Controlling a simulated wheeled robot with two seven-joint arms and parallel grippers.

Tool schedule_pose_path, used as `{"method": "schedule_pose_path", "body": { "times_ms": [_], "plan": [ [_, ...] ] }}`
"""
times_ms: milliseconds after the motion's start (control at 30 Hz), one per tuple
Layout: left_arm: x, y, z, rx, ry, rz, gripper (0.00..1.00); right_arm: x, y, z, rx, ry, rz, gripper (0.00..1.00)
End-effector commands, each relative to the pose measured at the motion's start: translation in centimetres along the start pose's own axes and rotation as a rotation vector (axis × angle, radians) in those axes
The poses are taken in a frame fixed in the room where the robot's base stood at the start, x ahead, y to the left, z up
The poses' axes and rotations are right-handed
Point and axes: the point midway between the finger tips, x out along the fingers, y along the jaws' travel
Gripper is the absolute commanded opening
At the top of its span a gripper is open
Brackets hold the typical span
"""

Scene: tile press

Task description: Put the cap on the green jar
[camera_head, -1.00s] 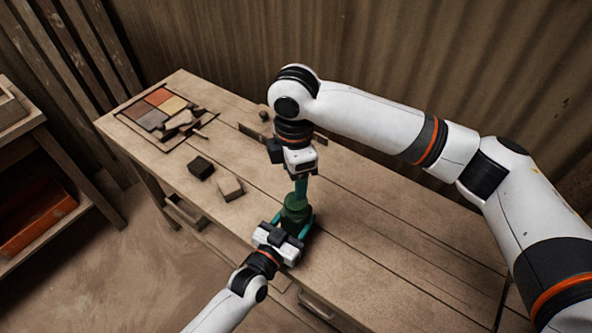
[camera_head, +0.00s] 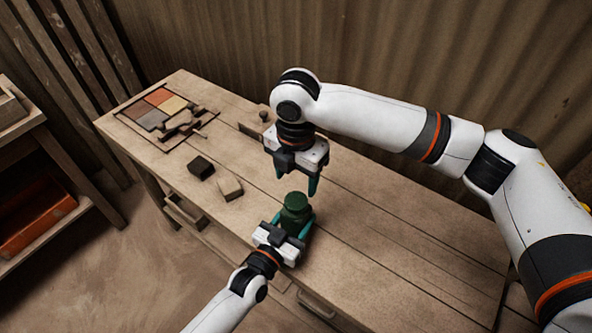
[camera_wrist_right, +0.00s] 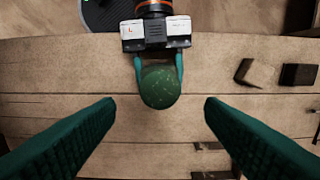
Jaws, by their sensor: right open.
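The green jar (camera_head: 293,222) stands upright on the workbench. A round green cap (camera_head: 296,200) sits on its top; in the right wrist view the cap (camera_wrist_right: 160,87) is seen from above and covers the jar's mouth. How tightly it sits cannot be told. My left gripper (camera_head: 291,225) has its teal fingers on both sides of the jar's body. My right gripper (camera_head: 296,184) is open and empty above and slightly behind the cap. Its spread fingers flank the cap in the right wrist view, without touching it.
A dark block (camera_head: 201,167) and a pale block (camera_head: 230,188) lie left of the jar. A tray of coloured tiles (camera_head: 125,120) lies at the bench's far left, with tools beside it. The workbench (camera_head: 400,235) right of the jar is clear.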

Motion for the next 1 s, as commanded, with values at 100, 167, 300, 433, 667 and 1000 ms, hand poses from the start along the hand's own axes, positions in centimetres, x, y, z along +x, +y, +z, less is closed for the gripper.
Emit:
{"method": "schedule_pose_path", "body": {
  "times_ms": [100, 167, 300, 433, 667, 1000],
  "plan": [
    [0.0, 0.0, -0.1, 0.000, 0.002, -0.001, 0.00, 1.9, 0.1, 0.0, 0.002, -0.002, 0.003, 0.64],
    [0.0, 0.0, -0.1, 0.000, 0.002, -0.001, 0.00, 2.9, 0.1, 0.0, 0.002, -0.002, 0.003, 0.64],
    [0.0, 0.0, -0.1, 0.000, 0.002, -0.001, 0.00, 5.0, 0.1, 0.0, 0.001, -0.001, 0.002, 0.64],
    [0.0, 0.0, -0.1, 0.000, 0.002, -0.001, 0.00, 6.2, 0.0, 0.0, 0.001, -0.001, 0.002, 0.64],
    [0.0, 0.0, -0.1, 0.000, 0.002, -0.001, 0.00, 6.9, 0.0, 0.0, 0.000, -0.001, -0.001, 0.64],
    [0.0, 0.0, -0.1, 0.000, 0.002, -0.001, 0.00, 6.8, 0.0, 0.0, 0.001, 0.000, -0.001, 0.36]
  ]
}}
